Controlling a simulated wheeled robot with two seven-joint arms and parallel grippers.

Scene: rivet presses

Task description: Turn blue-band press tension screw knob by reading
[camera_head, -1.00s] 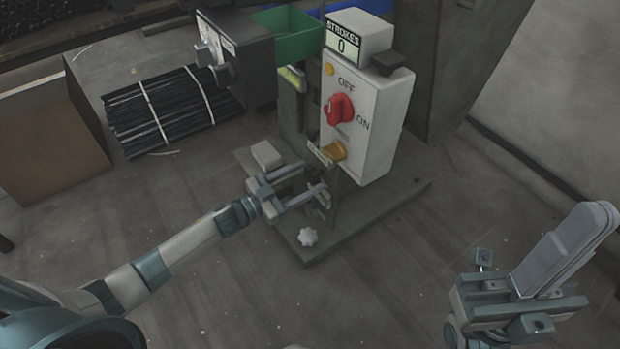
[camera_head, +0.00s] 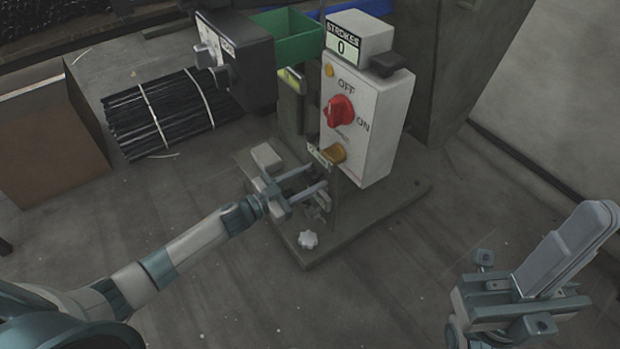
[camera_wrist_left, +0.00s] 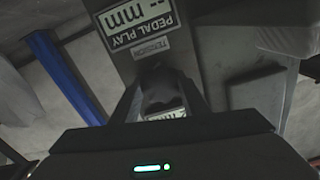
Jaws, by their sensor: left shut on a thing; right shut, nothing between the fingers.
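The press (camera_head: 366,125) stands on a dark base plate, with a red switch, an amber button and a counter reading 0. In the left wrist view a dark tension screw knob (camera_wrist_left: 161,88) sits below a TENSION label (camera_wrist_left: 151,60). A PEDAL PLAY display (camera_wrist_left: 126,18) shows dashes and mm. My left gripper (camera_head: 321,178) is low at the front of the press, its fingers around the knob and shut on it. A small display at the knob is partly covered by the gripper. My right gripper (camera_head: 578,245) is shut and empty at lower right, away from the press. No blue band is clearly seen.
A black control box (camera_head: 240,65) overhangs to the left, near a bundle of black rods (camera_head: 165,112). A green bin (camera_head: 290,32) is behind. The floor in front is clear.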

